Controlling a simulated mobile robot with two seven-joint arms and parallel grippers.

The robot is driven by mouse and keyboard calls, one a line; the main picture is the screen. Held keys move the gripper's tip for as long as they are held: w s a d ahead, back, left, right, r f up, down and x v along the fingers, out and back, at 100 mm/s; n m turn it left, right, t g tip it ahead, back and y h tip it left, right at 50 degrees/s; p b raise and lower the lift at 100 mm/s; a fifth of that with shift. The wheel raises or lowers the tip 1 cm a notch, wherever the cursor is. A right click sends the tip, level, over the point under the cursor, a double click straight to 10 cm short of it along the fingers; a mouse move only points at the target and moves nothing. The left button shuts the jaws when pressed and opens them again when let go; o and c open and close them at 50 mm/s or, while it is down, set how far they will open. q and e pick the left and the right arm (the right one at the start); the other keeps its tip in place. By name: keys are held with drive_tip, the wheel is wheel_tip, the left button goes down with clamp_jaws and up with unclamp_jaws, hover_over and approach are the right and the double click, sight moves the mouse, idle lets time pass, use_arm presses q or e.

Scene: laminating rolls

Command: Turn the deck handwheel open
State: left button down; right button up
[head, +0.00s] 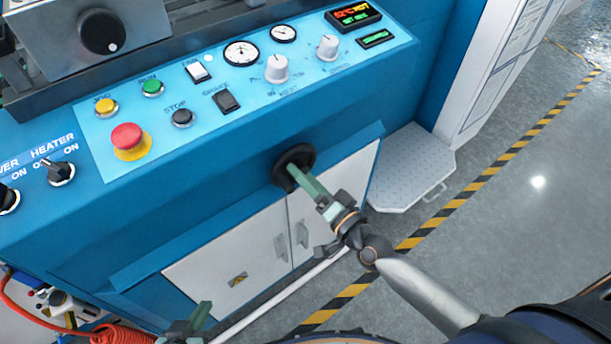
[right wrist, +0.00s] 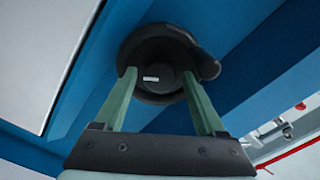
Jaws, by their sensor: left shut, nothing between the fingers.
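The deck handwheel (head: 295,160) is a small black wheel on the blue front of the machine, below the control panel. In the right wrist view the handwheel (right wrist: 160,48) fills the top middle, with a side knob at its right. My right gripper (head: 297,178) is at the wheel. Its green fingers stand apart, their tips over the wheel's face, one on each side of the hub. Whether they press on it cannot be told. My left gripper (head: 200,312) is low at the bottom edge, shut and empty, away from the wheel; part of it is cut off.
The light-blue control panel (head: 330,70) above carries a red emergency button (head: 128,138), knobs and gauges. White cabinet doors (head: 235,265) lie below. A grey step plate (head: 410,165) stands at the right, beside striped floor tape (head: 480,185). A red coiled hose (head: 120,335) is at the lower left.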

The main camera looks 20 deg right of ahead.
clamp_jaws()
use_arm(q)
drive_tip(key=shift+a, duration=0.1)
drive_tip(key=shift+w+r, duration=0.1)
drive_tip(key=shift+r, duration=0.05)
